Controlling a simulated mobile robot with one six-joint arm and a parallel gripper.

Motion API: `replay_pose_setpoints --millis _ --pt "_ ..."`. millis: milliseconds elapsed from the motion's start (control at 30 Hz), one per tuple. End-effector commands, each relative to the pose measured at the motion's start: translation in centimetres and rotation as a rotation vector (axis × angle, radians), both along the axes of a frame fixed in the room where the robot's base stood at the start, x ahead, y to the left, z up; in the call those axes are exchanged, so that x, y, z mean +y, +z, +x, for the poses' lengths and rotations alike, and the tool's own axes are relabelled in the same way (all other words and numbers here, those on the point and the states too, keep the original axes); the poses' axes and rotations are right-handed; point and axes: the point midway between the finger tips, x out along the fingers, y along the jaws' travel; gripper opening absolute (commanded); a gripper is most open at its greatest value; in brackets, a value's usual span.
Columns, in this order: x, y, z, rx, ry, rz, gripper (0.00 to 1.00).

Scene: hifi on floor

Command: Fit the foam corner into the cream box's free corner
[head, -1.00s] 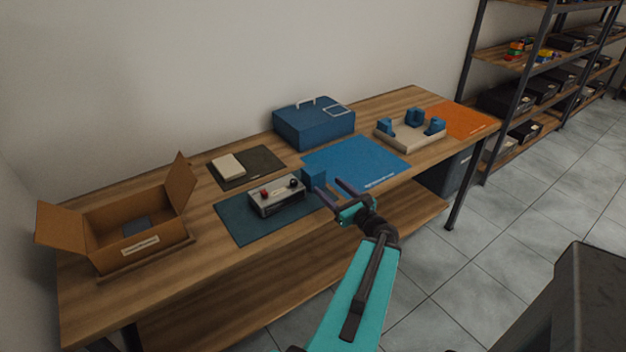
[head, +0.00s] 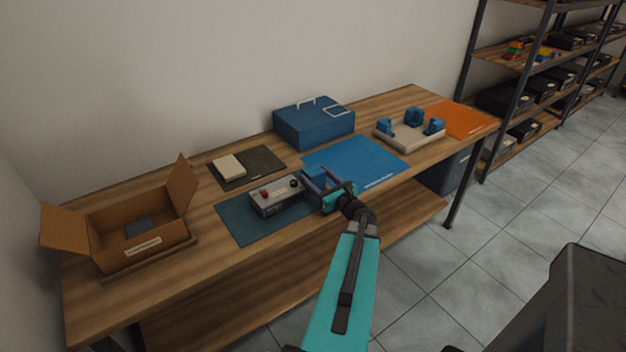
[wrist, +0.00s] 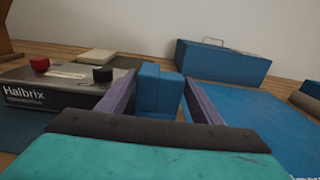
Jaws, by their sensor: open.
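The blue foam corner (wrist: 158,92) stands on the bench between the two purple fingers of my gripper (wrist: 158,95) in the wrist view. My gripper is open, with one finger on each side of the foam. In the head view my gripper (head: 318,184) partly hides the foam, beside the metal device. I cannot tell whether either finger touches it. The cream box (head: 412,142) is a shallow open tray at the bench's right part. Several blue foam corners (head: 414,117) sit in its corners; its near-left corner looks empty.
The metal device (head: 277,196) with red and black knobs stands on a dark teal mat close to my gripper's left. A blue mat (head: 355,163) is clear behind. A blue case (head: 314,124) stands at the back. An open cardboard box (head: 137,228) is at the left.

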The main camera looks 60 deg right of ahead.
Motion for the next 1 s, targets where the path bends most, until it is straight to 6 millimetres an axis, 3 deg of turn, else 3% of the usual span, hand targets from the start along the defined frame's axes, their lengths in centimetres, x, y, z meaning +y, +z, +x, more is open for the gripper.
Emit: replay_pose_setpoints --millis 367,800,1000 --pt "-0.2 0.0 0.5 0.0 0.001 0.0 0.59" --pt "-1.9 0.1 4.5 0.0 0.002 0.0 0.59" --pt "-2.1 0.0 5.1 0.0 0.001 0.0 0.59"
